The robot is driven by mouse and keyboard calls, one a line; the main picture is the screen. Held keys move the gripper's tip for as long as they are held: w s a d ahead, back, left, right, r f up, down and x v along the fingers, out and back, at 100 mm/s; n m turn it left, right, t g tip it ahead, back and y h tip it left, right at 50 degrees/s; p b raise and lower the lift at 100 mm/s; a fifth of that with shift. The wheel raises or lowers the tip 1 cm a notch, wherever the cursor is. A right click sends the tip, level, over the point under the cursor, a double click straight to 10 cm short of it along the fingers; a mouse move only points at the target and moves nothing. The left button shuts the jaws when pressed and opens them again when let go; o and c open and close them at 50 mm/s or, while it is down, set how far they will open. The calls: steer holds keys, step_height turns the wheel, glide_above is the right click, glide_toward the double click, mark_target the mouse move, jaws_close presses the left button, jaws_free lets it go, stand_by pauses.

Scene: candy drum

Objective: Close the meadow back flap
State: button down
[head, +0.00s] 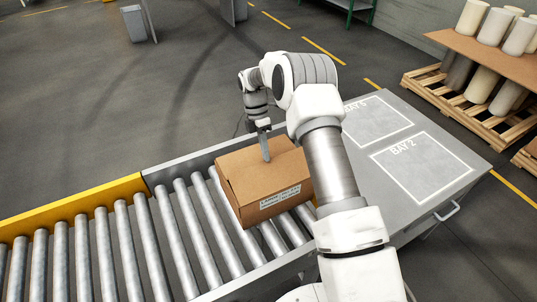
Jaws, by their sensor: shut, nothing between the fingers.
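A brown cardboard box (250,183) sits on the roller conveyor with a white printed label (280,196) on its near side; the print is too small to read surely. Its top looks mostly covered by flaps lying about flat. A narrow flap edge shows along its left side. My gripper (266,158) points down with its shut fingers at the top of the box, near the middle; I cannot tell whether they touch it. Nothing shows between the fingers. My arm hides the right part of the box.
The conveyor rollers (130,245) run left, with a yellow and grey rail (110,196) behind. A grey table (400,124) with marked bays, BAY 2 clear, stands to the right. Pallets with white rolls (470,90) stand at the far right.

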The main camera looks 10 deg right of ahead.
steer(key=shift+w+a+f+b, duration=0.15)
steer(key=shift+w+f+b, duration=0.25)
steer(key=shift+f, duration=0.25)
steer(key=shift+w+a+f+b, duration=0.1)
steer(key=shift+w+f+b, duration=0.25)
steer(key=shift+f, duration=0.3)
steer(key=shift+w+f+g+b, duration=0.25)
steer(key=shift+f+g+b, duration=0.2)
steer(key=shift+f+g, duration=0.15)
steer(key=shift+f+h, duration=0.1)
steer(key=shift+h, duration=0.2)
steer(key=shift+s, duration=0.15)
steer(key=shift+s+d+f, duration=0.15)
steer(key=shift+s+f, duration=0.05)
steer(key=shift+s, duration=0.35)
steer(key=shift+v, duration=3.8)
